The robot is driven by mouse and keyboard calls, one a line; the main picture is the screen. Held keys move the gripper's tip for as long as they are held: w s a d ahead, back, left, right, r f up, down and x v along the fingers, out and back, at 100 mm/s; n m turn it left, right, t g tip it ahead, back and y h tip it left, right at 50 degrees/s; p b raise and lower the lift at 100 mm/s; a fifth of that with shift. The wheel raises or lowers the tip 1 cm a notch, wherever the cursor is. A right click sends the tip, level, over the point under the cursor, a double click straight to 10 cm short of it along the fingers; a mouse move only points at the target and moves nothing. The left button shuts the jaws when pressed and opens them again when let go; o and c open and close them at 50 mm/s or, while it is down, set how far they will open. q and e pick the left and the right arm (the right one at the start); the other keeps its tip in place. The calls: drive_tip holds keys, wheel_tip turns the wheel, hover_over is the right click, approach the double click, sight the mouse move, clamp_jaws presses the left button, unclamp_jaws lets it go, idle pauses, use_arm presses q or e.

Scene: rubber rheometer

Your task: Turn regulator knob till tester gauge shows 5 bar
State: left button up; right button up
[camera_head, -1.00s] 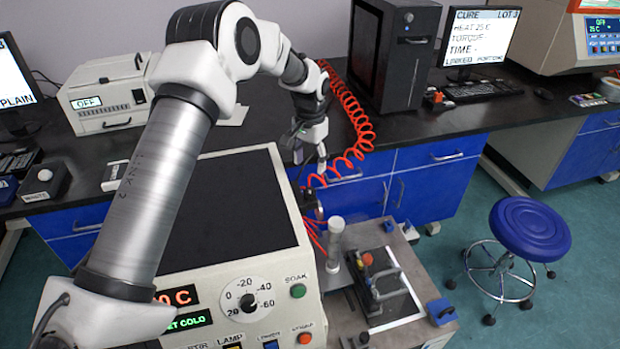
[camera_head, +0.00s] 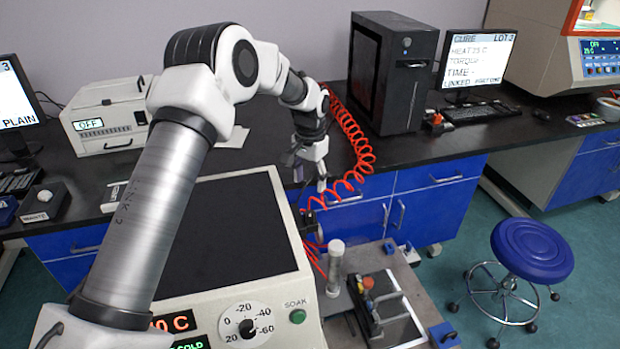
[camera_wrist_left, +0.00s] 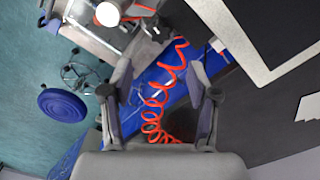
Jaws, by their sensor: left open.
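My left gripper (camera_head: 306,172) is open and empty, hanging over the gap between the white cabinet and the rear bench. In the left wrist view its two fingers (camera_wrist_left: 160,78) are spread, with the coiled red hose (camera_wrist_left: 155,100) behind the space between them. A small dark fitting (camera_head: 310,222) with red tubes sits below the gripper, apart from it. I cannot tell whether it is the regulator, and no knob or pressure gauge can be read. The tester with an orange-red part (camera_head: 369,283) stands on the grey bench. My right gripper is not in view.
The white cabinet (camera_head: 284,262) with a dial stands in front. A pale upright cylinder (camera_head: 336,258) stands between it and the tester. The coiled hose (camera_head: 350,130) hangs beside the black computer tower (camera_head: 392,75). A blue stool (camera_head: 532,250) is on the right; floor around it is clear.

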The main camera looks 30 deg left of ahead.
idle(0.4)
use_arm(q)
drive_tip(key=n, duration=0.5)
hover_over(310, 213)
wheel_tip(310, 213, down, 5)
drive_tip(key=shift+w+r, duration=0.1)
drive_tip(key=shift+r, duration=0.1)
wheel_tip(310, 213, down, 7)
drive_tip(key=shift+f+p, duration=0.2)
drive_tip(key=shift+p, duration=0.3)
clamp_jaws()
